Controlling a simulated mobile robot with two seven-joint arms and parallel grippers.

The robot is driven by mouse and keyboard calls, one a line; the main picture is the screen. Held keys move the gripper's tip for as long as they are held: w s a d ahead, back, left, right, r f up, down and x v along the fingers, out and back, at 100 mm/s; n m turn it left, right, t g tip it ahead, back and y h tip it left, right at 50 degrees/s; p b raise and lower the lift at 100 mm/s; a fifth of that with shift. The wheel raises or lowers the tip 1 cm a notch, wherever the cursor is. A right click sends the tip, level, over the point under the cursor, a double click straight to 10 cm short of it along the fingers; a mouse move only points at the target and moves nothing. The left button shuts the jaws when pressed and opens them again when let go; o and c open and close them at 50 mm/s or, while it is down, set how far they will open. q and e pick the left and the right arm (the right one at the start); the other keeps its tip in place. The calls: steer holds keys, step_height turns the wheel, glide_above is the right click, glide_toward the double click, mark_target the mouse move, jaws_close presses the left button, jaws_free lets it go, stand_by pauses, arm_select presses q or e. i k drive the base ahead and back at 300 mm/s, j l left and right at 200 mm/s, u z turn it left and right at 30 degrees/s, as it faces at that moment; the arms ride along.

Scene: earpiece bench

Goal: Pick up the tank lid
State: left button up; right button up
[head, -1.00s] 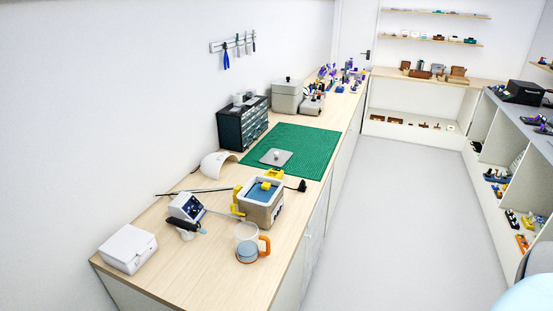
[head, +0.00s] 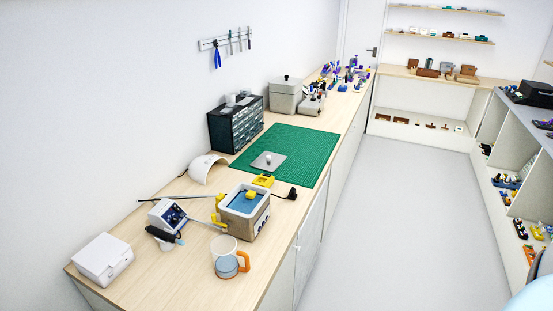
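The tank lid (head: 262,165), a flat grey square plate with a small pale knob on top, lies on the green cutting mat (head: 310,150) near its front left part. The tank (head: 256,226) is a box with a light rim and a blue inside, standing open on the bench in front of the mat. A yellow piece shows at its blue inside. Neither of my grippers is in view, so whether they are open or shut does not show.
On the bench (head: 150,270) near the tank are an orange-handled mug (head: 225,262), a soldering station (head: 167,215), a white box (head: 102,260) and a yellow block (head: 263,181). Open floor (head: 400,220) lies right of the bench.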

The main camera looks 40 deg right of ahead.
mark_target(268, 161)
steer(key=i+l, duration=0.1)
steer(key=l, duration=1.5)
steer(key=i+l, duration=0.15)
steer(key=l, duration=0.65)
steer(key=i+l, duration=0.1)
steer(key=l, duration=0.7)
steer(key=l+u, duration=0.3)
steer(key=l, duration=0.7)
